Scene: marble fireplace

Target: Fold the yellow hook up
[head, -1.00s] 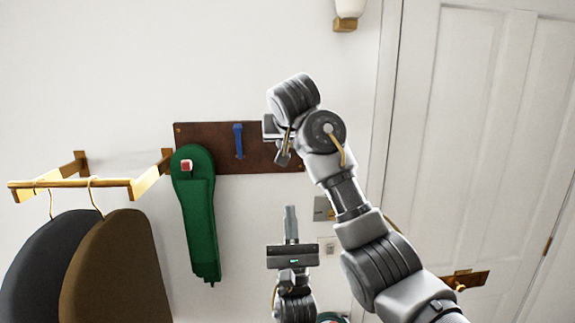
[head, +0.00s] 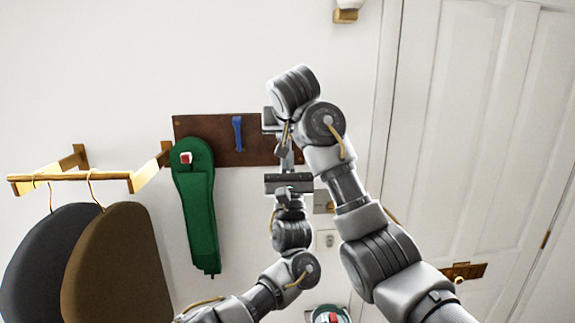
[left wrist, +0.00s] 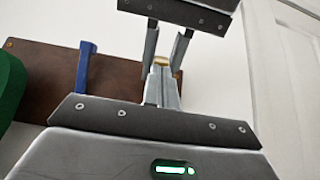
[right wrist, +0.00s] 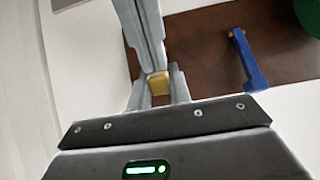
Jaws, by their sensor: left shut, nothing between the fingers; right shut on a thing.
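The yellow hook shows as a small block in the left wrist view (left wrist: 161,61) and the right wrist view (right wrist: 159,83). It sits at the brown board (head: 214,128) on the wall and is hidden behind my grippers in the head view. My right gripper (head: 282,152) has its fingers on either side of the hook and is shut on it. My left gripper (head: 287,150) is shut and empty, pointing up from below. Its fingertips (left wrist: 161,72) are right at the hook; whether they touch it, I cannot tell.
A blue hook (head: 238,133) is left of my grippers. A green item (head: 199,210) hangs at a red hook (head: 186,158). A brass rail (head: 75,177) with dark and brown hangers juts out at left. A white door (head: 480,120) is at right.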

